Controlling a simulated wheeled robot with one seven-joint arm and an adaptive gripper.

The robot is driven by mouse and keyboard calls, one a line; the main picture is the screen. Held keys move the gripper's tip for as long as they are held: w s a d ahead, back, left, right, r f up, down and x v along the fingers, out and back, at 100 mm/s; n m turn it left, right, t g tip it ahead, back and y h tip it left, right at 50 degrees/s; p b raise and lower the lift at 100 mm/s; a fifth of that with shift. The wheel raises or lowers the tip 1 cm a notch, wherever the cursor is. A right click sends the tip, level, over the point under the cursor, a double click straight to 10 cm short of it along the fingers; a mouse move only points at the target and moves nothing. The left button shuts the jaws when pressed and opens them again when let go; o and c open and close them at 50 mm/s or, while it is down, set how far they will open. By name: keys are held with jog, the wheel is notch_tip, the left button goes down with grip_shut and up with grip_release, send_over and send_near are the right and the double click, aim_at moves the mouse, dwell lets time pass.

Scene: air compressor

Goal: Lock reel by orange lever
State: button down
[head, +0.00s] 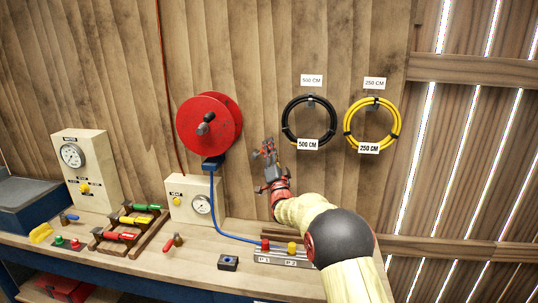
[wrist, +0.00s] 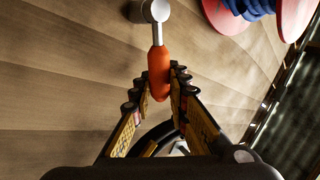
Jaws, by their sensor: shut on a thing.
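The orange lever (wrist: 158,72) hangs down from a round grey metal pivot (wrist: 150,10) on the wooden wall in the wrist view. My gripper (wrist: 163,78) is shut on the lower part of the lever, one finger on each side. In the head view my gripper (head: 268,149) is at the wall, right of the red reel (head: 205,122). The lever cannot be made out there behind my fingers. The reel, wound with blue hose, also shows at the top right of the wrist view (wrist: 288,18).
A black hose coil (head: 288,128) and a yellow coil (head: 397,125) hang to the right. The bench (head: 215,272) below holds a gauge box (head: 190,197), a grey manifold (head: 285,260) and several coloured-handled tools. Blue hose (head: 218,222) runs down from the reel to the manifold.

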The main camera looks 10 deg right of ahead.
jog(key=shift+d+f+m+h+b, duration=0.1)
jog(key=shift+f+m+h+b, duration=0.2)
jog(key=shift+f+m+h, duration=0.1)
jog(key=c, duration=1.8)
grip_release()
jog(key=shift+r, duration=0.1)
jog(key=shift+o, duration=0.4)
jog(key=shift+r, duration=0.1)
jog(key=v, duration=1.2)
